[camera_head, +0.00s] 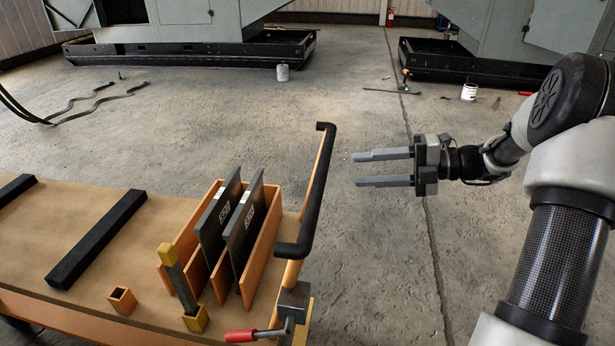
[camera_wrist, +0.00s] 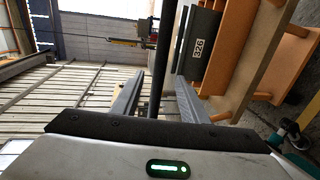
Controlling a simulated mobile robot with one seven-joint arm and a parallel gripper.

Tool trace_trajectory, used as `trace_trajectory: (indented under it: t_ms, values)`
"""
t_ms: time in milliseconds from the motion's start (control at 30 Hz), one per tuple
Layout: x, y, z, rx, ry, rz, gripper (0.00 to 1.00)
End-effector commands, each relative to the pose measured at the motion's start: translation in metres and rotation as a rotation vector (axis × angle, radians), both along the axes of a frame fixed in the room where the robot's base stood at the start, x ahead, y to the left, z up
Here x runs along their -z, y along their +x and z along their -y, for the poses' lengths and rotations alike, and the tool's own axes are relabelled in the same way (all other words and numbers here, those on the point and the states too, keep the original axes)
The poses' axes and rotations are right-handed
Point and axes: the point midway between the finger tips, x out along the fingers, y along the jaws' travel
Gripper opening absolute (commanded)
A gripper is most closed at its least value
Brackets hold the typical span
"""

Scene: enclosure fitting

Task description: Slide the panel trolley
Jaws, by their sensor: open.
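The panel trolley (camera_head: 75,215) fills the lower left of the head view, with a tan deck and orange frame. Its black handle (camera_head: 318,190) stands at the right end on orange posts. My gripper (camera_head: 356,169) is open and empty to the right of the handle, fingers pointing left toward it. A gap shows between fingertips and handle there. In the wrist view the dark handle bar (camera_wrist: 163,55) runs between my two fingers (camera_wrist: 158,78) in the picture; whether it lies within their reach is unclear. Two dark panels (camera_head: 245,230) stand upright in an orange rack (camera_head: 262,255).
A red-gripped lever (camera_head: 240,336) sits at the trolley's near right corner. The deck also bears black strips (camera_head: 97,240), a yellow-topped post (camera_head: 177,272) and a small orange socket (camera_head: 122,300). Grey cabinets on black bases (camera_head: 190,54) stand behind. Concrete floor between is mostly clear.

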Motion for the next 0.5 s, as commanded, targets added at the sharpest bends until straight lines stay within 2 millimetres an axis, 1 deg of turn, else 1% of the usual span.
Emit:
trace_trajectory:
  t_ms: [33, 200, 400, 500]
  values:
    - [0.005, 0.002, -0.012, -0.004, 0.001, 0.000, 0.40]
    - [0.013, 0.009, -0.048, -0.003, 0.001, 0.001, 0.40]
    - [0.021, 0.016, -0.090, -0.004, 0.000, 0.000, 0.40]
    - [0.025, 0.020, -0.108, -0.002, 0.001, 0.000, 0.40]
